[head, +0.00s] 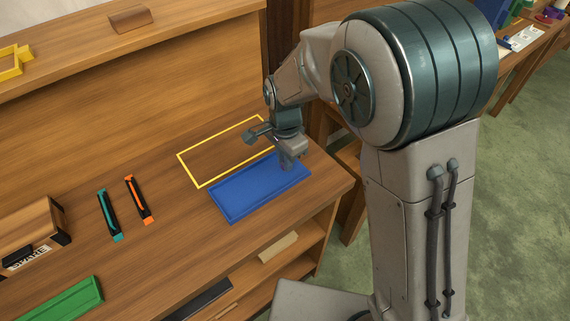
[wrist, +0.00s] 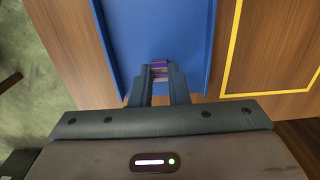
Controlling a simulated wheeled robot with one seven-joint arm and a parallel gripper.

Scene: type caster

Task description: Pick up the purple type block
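The purple type block (wrist: 160,69) is small and shows between my fingertips in the wrist view, over the blue tray (wrist: 128,40). My gripper (wrist: 160,76) points down, with a finger close against each side of the block and no clear gap. In the head view my gripper (head: 288,164) is low over the right part of the blue tray (head: 240,197), and the block is hidden there. I cannot tell whether the block touches the tray floor.
A yellow outline (head: 190,170) lies behind the tray. A teal-and-black tool (head: 109,214) and an orange-and-black tool (head: 139,200) lie to the left. A wooden box (head: 35,235) and a green tray (head: 60,307) are farther left. The bench's right edge is close to the tray.

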